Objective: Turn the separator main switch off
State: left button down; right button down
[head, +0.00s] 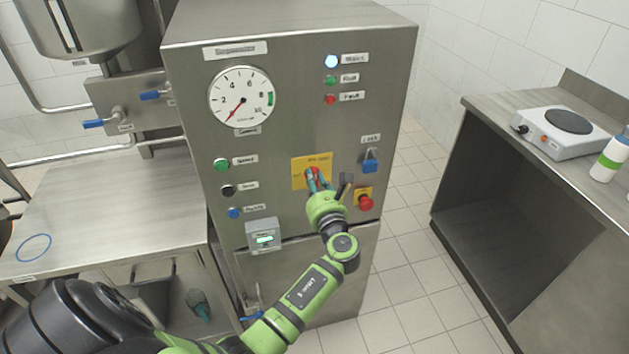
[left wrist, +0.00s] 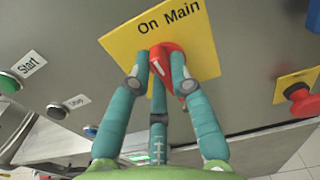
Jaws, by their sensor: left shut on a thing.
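The main switch is a red rotary knob (head: 313,171) on a yellow plate (head: 298,176) on the front of the steel cabinet. In the left wrist view the red knob (left wrist: 166,58) has a white mark, and the yellow plate (left wrist: 122,45) reads "On Main" along its top. My left gripper (head: 316,182) is shut on the knob, its teal fingers on both sides of it. The fingers partly hide the knob and the lower plate, so I cannot tell exactly where the knob points. The right gripper is not in view.
A red mushroom button (head: 366,202) sits close to the lower right of my gripper, with a blue padlock (head: 370,160) above it. The white "Mains" lamp (head: 331,61) looks lit. A "Start" button (head: 221,165) and others line the left. Free floor lies right of the cabinet.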

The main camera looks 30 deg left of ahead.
pick_arm(q)
jog(key=shift+f+n+b, duration=0.2)
jog(key=shift+n+b, duration=1.95)
jog(key=shift+n, duration=0.8)
jog(key=shift+f+n+b, duration=0.15)
jog(key=shift+n+b, duration=2)
jog(key=shift+n, duration=0.75)
jog(key=shift+f+n+b, duration=0.2)
jog(key=shift+n+b, duration=1.95)
jog(key=shift+n, duration=0.8)
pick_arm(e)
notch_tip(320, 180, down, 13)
pick_arm(q)
jog(key=c, duration=1.1)
grip_release()
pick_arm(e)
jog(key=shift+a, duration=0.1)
pick_arm(q)
jog(key=shift+r, duration=0.15)
